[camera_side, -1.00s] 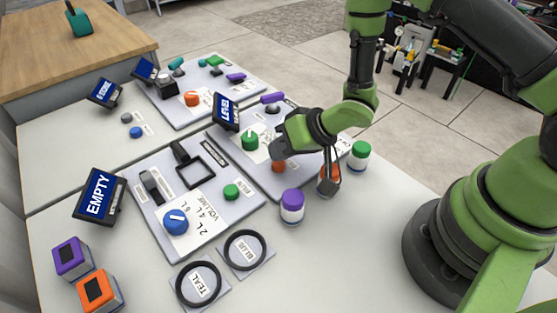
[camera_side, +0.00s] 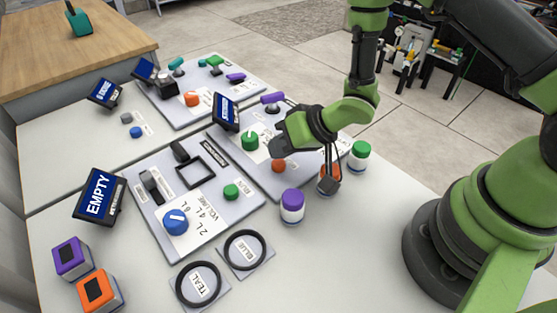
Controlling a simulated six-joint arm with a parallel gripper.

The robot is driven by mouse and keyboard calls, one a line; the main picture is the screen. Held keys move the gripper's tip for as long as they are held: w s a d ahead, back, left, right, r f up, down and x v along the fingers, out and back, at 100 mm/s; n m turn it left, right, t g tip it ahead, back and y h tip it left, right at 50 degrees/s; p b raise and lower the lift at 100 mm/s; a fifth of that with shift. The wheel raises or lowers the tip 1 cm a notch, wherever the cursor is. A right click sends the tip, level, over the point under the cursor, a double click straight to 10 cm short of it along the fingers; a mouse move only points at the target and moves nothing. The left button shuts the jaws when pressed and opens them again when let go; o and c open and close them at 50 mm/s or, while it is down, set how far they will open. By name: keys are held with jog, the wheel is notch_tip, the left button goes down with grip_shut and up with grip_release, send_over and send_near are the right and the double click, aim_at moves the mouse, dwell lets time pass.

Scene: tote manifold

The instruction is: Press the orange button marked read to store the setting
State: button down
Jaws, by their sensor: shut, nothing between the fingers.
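The orange button (camera_side: 278,166) is a small round cap on the lower part of the middle grey panel (camera_side: 262,184). Its label is too small to read. My gripper (camera_side: 330,184) points down to the right of the button, with its thin dark fingers shut and empty. The fingers overlap an orange-lidded jar (camera_side: 327,170) in this view; I cannot tell whether they touch it. The gripper appears apart from the button. The panel's screen (camera_side: 226,112) shows small lines of text, and a green knob (camera_side: 250,141) stands above the button.
A purple-lidded jar (camera_side: 291,207) and a green-lidded jar (camera_side: 360,154) stand near the gripper. The front panel carries a blue knob (camera_side: 175,222) and a green button (camera_side: 231,191). The table's front right is clear.

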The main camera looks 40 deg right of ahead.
aim_at(281, 161)
jog(key=shift+r, duration=0.35)
jog(key=shift+r, duration=2.5)
jog(key=s+d+r+m+t+h, duration=0.15)
jog(key=d+r+h, duration=0.45)
jog(key=r, duration=0.8)
jog(key=s+r+g+y, duration=0.1)
jog(key=s+r, duration=0.2)
jog(key=s, duration=0.5)
jog(key=s+r+y, duration=0.1)
jog(key=s+r, duration=0.3)
jog(key=s, duration=0.5)
jog(key=shift+s+d+r+m+g+y, duration=0.15)
jog(key=shift+d+r+m+g+y, duration=0.1)
jog(key=shift+d+m+g+y, duration=0.1)
